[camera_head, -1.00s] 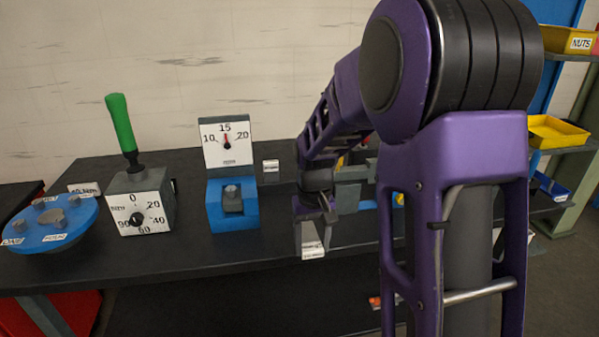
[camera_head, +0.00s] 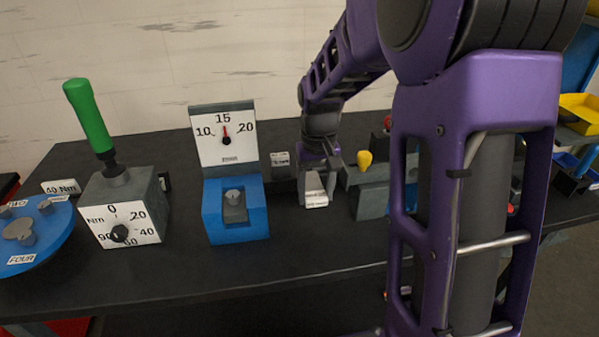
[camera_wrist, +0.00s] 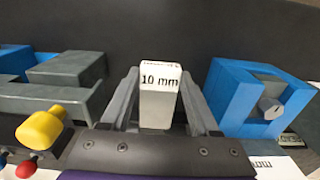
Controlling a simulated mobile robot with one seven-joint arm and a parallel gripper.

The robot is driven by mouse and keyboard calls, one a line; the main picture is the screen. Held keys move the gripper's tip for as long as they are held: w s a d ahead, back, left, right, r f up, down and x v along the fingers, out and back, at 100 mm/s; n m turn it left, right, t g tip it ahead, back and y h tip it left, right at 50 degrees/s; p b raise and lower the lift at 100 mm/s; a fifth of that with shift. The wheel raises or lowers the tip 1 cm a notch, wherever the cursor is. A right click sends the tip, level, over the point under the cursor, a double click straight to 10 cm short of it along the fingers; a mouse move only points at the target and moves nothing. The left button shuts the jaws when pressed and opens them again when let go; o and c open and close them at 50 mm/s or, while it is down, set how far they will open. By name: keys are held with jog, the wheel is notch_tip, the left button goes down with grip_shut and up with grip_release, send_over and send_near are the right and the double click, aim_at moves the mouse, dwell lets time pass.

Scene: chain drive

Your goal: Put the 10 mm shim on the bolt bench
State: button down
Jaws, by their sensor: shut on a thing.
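The 10 mm shim (camera_head: 315,192) is a pale block with a white label, held upright between my gripper's fingers. In the wrist view the shim (camera_wrist: 160,90) shows "10 mm" on its label. My gripper (camera_head: 318,175) is shut on it, over the black bench (camera_head: 290,262), between the blue gauge and a grey block. The shim's lower end is at or close to the bench top; I cannot tell if it touches.
A blue gauge stand (camera_head: 234,215) is left of the shim. A grey block fixture (camera_head: 370,200) with a yellow knob (camera_head: 365,160) is on the right. A dial box with a green handle (camera_head: 88,115) and a blue disc (camera_head: 38,240) stand further left. The bench front is clear.

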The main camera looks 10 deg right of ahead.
aim_at(314, 232)
notch_tip(314, 232, down, 10)
jog(key=shift+r+b, duration=0.1)
jog(key=shift+b, duration=0.45)
jog(key=shift+c, duration=0.6)
grip_release()
jog(key=shift+f, duration=0.2)
notch_tip(314, 232, up, 12)
jog(key=shift+r+p, duration=0.2)
jog(key=shift+p, duration=0.55)
